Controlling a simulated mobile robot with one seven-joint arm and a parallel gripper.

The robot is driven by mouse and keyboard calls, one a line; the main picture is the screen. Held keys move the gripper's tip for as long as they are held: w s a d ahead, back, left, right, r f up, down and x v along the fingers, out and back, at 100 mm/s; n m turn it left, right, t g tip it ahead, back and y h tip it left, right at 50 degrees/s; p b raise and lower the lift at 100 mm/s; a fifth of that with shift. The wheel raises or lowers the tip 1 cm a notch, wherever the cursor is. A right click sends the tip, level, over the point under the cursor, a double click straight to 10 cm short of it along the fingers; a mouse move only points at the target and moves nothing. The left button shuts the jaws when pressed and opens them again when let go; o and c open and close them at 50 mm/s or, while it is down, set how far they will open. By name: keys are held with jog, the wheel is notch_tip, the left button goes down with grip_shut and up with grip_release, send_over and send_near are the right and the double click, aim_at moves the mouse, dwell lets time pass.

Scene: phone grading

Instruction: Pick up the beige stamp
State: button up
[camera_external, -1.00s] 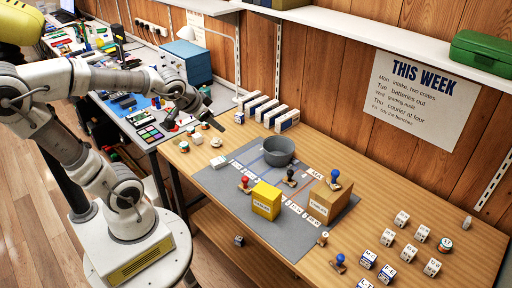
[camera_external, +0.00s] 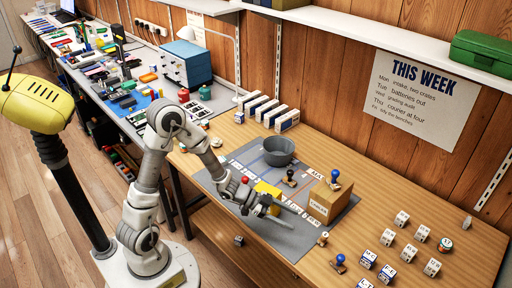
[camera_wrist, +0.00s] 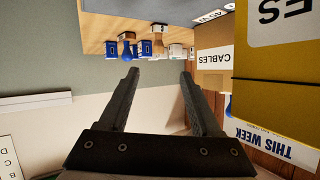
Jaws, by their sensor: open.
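The small beige stamp (camera_external: 323,240) stands on the wooden table by the front right edge of the grey mat in the external view. In the upside-down wrist view, what looks like the beige stamp (camera_wrist: 158,43) stands beyond my fingertips, between a blue-handled stamp (camera_wrist: 127,46) and white blocks. My gripper (camera_external: 290,215) is open and empty over the front of the mat, to the left of the beige stamp. In the wrist view both fingers of my gripper (camera_wrist: 158,72) are spread apart with nothing between them.
The yellow box (camera_external: 266,188) is partly hidden behind my gripper and close beside it in the wrist view. The brown CABLES box (camera_external: 325,205) stands behind the beige stamp. A blue stamp (camera_external: 340,262) and several lettered blocks (camera_external: 387,271) stand to its right.

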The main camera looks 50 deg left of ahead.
aim_at(323, 239)
jog(key=shift+d+f, duration=0.3)
jog(key=shift+d, duration=0.05)
jog(key=b+x, duration=0.3)
jog(key=x, duration=0.8)
jog(key=shift+s+r, duration=0.1)
jog(key=shift+r+b+x, duration=0.15)
jog(key=shift+b+x, duration=0.4)
jog(key=shift+x, duration=0.95)
jog(key=shift+r+b+x, duration=0.15)
jog(key=shift+b+x, duration=0.35)
jog(key=shift+x, duration=1)
jog(key=shift+d, duration=0.1)
jog(key=shift+c, duration=0.2)
grip_shut()
